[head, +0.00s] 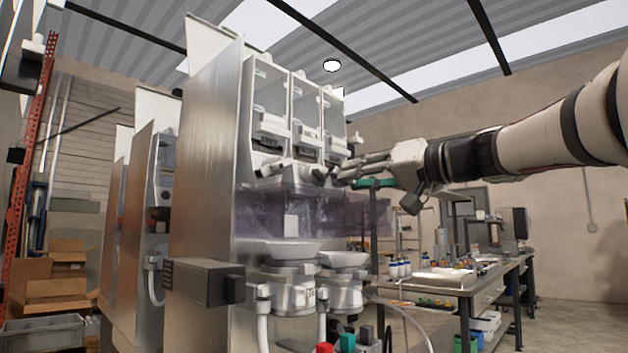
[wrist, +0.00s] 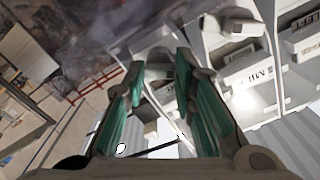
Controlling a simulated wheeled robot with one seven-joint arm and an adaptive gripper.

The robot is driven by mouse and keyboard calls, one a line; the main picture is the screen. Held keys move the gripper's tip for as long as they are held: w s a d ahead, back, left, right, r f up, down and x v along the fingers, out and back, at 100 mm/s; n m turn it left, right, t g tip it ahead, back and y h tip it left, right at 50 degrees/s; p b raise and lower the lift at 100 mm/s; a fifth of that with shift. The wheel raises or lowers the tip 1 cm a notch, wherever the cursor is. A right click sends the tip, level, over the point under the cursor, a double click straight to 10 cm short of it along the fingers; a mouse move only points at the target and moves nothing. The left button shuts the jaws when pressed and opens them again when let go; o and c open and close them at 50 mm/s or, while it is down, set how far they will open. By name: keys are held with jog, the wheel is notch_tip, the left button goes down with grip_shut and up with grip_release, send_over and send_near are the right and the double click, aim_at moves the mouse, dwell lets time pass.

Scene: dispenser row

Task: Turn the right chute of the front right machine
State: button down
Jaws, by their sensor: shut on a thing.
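The front right machine (head: 205,165) is a tall metal cabinet with three clear-fronted bins in a row. Its left chute (head: 272,167) and middle chute (head: 312,172) stick out below the bins. My gripper (head: 345,174) reaches in from the right to below the right-hand bin. In the wrist view my gripper (wrist: 160,75) has its two teal-padded fingers on either side of the pale right chute (wrist: 158,57), shut on it. In the head view my fingers mostly hide this chute. The LEFT and middle bin labels show at the right of the wrist view.
A purplish clear guard (head: 265,212) spans the machine below the chutes, with white bowls (head: 280,250) under it. A dark box (head: 205,281) juts from the machine's lower side. A workbench (head: 465,280) stands behind at right. Other machines (head: 140,220) stand at left.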

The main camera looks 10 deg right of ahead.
jog(key=m+p, duration=2.5)
jog(key=m, duration=1)
jog(key=shift+m, duration=0.3)
jog(key=shift+f, duration=0.1)
jog(key=c, duration=1.6)
grip_release()
